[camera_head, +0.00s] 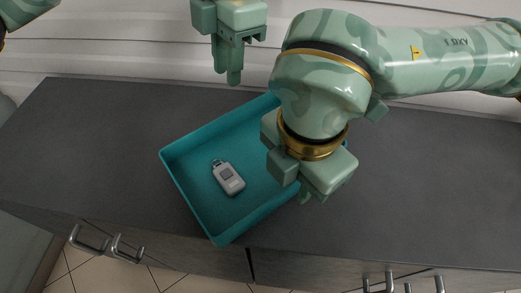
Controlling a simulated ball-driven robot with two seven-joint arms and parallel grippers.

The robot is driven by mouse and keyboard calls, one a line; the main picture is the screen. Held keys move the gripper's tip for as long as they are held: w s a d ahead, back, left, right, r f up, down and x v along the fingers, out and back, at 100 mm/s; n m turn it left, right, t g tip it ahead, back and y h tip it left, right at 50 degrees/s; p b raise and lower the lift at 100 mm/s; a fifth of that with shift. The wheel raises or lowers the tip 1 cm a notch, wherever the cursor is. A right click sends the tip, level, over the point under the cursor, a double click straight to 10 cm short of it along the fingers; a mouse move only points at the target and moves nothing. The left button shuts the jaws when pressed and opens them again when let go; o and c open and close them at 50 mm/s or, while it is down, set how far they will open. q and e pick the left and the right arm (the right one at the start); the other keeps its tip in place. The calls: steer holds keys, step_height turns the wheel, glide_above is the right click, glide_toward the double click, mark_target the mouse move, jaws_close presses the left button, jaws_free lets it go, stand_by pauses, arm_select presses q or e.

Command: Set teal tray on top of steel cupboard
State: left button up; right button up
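The teal tray (190,191) sits turned at an angle on a dark grey cabinet top (95,140), near its front edge. A small grey fob-like item (228,178) lies inside it. My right gripper (308,193) points down over the tray's right side, and my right arm hides that side and its wall. Whether its fingers touch the wall is hidden. My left gripper (233,76) hangs beyond the tray's back edge, apart from it; its finger gap does not show clearly. I cannot tell whether this cabinet is the steel cupboard.
Metal handles (88,240) line the cabinet's front, with more handles (405,284) at the right. A tiled floor (80,268) shows below left. A pale wall (120,45) stands behind. The cabinet top is clear left and right of the tray.

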step_height(320, 180, up, 7)
steer(key=shift+r, duration=0.1)
stand_by(0.5)
